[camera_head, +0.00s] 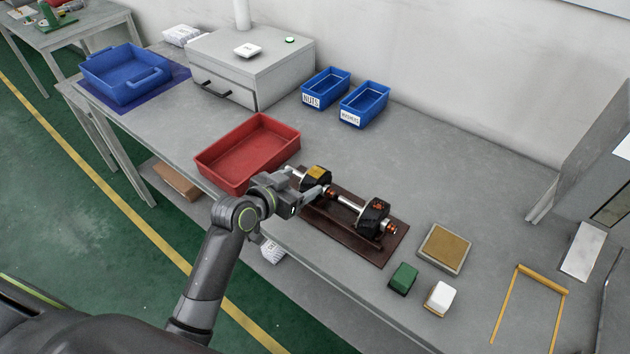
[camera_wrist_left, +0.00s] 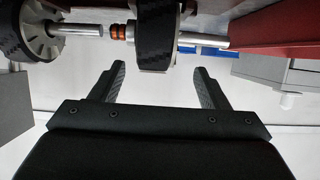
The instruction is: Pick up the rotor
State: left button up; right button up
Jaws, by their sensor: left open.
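Two dark rotors with silver shafts and copper-coloured rings lie end to end on a brown fixture (camera_head: 340,238). The nearer-left rotor (camera_head: 317,174) has a yellow patch on top; the other rotor (camera_head: 374,213) lies to its right. My left gripper (camera_head: 310,196) is open beside the left rotor, partly covering it. In the left wrist view, the open fingers of my left gripper (camera_wrist_left: 158,70) have nothing between them. The dark body of one rotor (camera_wrist_left: 155,35) lies just past the fingertips, and the other (camera_wrist_left: 30,30) is at the left edge. My right gripper is not in view.
A red tray (camera_head: 206,165) stands left of the fixture. Blue bins (camera_head: 340,73) marked for nuts and washers stand behind. A tan-topped block (camera_head: 444,249), a green block (camera_head: 403,278) and a white block (camera_head: 440,297) lie to the right. The back middle of the table is clear.

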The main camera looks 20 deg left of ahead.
aim_at(313, 172)
pick_arm(q)
jog(key=shift+x, duration=1.3)
jog(key=x, duration=0.1)
jog(key=p+x, duration=0.2)
jog(key=x, duration=0.1)
jog(key=shift+w+d+r, duration=0.15)
jog(key=shift+d+r, duration=0.15)
jog(key=shift+r, duration=0.05)
jog(key=shift+w+d+f, duration=0.15)
jog(key=shift+w+f, duration=0.1)
jog(key=shift+w, duration=0.2)
grip_shut()
jog(key=shift+w+r, duration=0.15)
jog(key=shift+r, duration=0.25)
